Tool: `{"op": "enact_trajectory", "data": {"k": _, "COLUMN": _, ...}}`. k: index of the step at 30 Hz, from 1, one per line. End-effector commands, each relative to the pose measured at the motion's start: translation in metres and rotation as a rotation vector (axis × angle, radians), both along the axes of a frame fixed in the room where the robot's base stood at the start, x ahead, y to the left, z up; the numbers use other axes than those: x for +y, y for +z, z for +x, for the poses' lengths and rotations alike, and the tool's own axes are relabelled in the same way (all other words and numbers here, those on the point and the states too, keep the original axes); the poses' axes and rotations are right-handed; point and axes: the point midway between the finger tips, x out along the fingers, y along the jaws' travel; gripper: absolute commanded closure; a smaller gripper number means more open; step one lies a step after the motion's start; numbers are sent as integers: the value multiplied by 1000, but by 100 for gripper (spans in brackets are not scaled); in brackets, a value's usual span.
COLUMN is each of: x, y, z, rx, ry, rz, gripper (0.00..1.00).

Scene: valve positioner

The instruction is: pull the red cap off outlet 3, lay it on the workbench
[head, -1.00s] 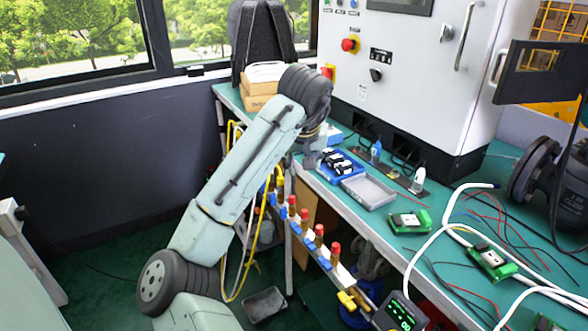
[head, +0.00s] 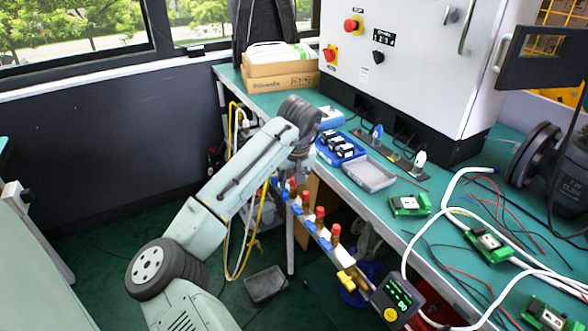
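A row of upright red caps (head: 320,212) sits on a pale manifold rail (head: 342,254) with blue valve handles, along the front edge of the workbench (head: 392,222). The outlet numbers are too small to read, so I cannot tell which cap is on outlet 3. My gripper (head: 299,170) points down at the far end of the row, close above or beside the farthest caps. Its fingers are small and dark here, and I cannot tell whether they are apart, shut or touching a cap.
On the bench are a blue tray (head: 340,148) with dark parts, an empty grey tray (head: 369,174), green circuit boards (head: 408,205) and loose cables. A display meter (head: 397,299) stands at the rail's near end. A white cabinet (head: 420,75) stands behind. Bare bench is limited.

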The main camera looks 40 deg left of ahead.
Motion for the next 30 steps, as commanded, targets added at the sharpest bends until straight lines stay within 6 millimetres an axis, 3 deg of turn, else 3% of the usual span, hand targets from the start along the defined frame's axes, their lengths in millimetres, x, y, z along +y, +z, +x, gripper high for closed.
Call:
{"op": "enact_trajectory", "data": {"k": 8, "x": 1, "y": -1, "z": 0, "rx": 0, "ry": 0, "rz": 0, "gripper": 62}}
{"op": "enact_trajectory", "data": {"k": 25, "x": 0, "y": -1, "z": 0, "rx": -1, "ry": 0, "rz": 1, "gripper": 99}}
{"op": "enact_trajectory", "data": {"k": 30, "x": 0, "y": -1, "z": 0, "rx": -1, "ry": 0, "rz": 1, "gripper": 100}}
